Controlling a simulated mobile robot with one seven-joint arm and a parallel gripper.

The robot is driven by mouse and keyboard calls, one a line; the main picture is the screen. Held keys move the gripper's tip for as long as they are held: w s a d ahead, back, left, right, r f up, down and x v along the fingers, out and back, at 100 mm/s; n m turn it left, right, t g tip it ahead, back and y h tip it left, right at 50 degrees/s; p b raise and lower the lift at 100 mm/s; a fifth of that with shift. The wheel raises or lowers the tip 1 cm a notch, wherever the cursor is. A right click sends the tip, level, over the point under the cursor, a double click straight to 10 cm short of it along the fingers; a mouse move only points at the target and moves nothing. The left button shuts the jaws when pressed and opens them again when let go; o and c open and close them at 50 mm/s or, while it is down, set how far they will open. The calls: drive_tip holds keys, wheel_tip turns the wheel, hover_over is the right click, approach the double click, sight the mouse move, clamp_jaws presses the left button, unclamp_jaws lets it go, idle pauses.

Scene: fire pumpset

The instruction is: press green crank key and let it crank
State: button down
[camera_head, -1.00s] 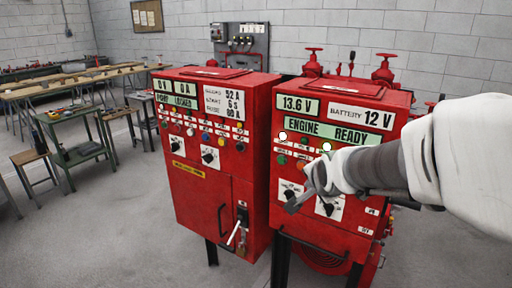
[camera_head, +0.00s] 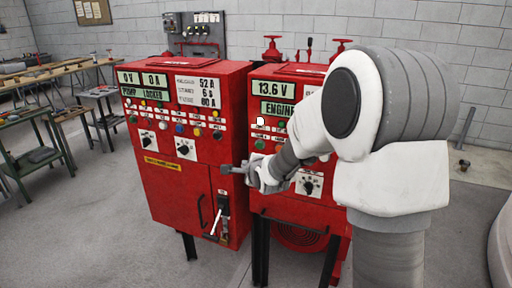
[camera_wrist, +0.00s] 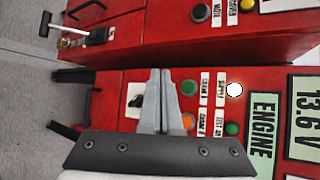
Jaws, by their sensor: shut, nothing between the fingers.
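The right red cabinet (camera_head: 300,210) carries a button panel. A green key (camera_wrist: 188,88) sits in its lower button row, with a white label beside it that appears to read CRANK; it also shows in the head view (camera_head: 260,144). An orange key (camera_wrist: 187,121) is next to it, and a second green key (camera_wrist: 232,128) is in the other row. My gripper (camera_wrist: 160,72) is shut and empty. Its tips appear just left of the green key in the wrist view, apart from it. In the head view my gripper (camera_head: 226,169) is in front of the cabinets' facing edges. The depth gap is unclear.
The left red cabinet (camera_head: 175,190) stands close by, with a white-handled lever (camera_head: 217,215) low on its front. A black knob (camera_wrist: 136,100) is behind my fingers. A white lit lamp (camera_wrist: 234,90) is near the green key. Green tables stand at far left.

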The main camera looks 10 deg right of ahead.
sight(259, 149)
drive_tip(key=shift+d, duration=0.1)
drive_tip(key=shift+w+d+p, duration=0.6)
drive_tip(key=shift+w+d, duration=0.2)
drive_tip(key=shift+w, duration=0.4)
drive_tip(key=shift+w+d+p, duration=0.55)
drive_tip(key=shift+w+d, duration=0.25)
drive_tip(key=shift+w, duration=0.45)
drive_tip(key=shift+w+d+p, duration=0.6)
drive_tip(key=shift+w+d, duration=0.2)
drive_tip(key=shift+w, duration=0.4)
drive_tip(key=shift+w+d, duration=0.25)
drive_tip(key=shift+w, duration=0.1)
drive_tip(key=shift+w+d+p, duration=0.25)
drive_tip(key=shift+w+p, duration=0.05)
drive_tip(key=shift+w, duration=0.05)
drive_tip(key=shift+s+a, duration=0.1)
drive_tip(key=shift+s, duration=0.05)
idle(0.3)
drive_tip(key=shift+s+a+b, duration=0.4)
drive_tip(key=shift+s, duration=0.15)
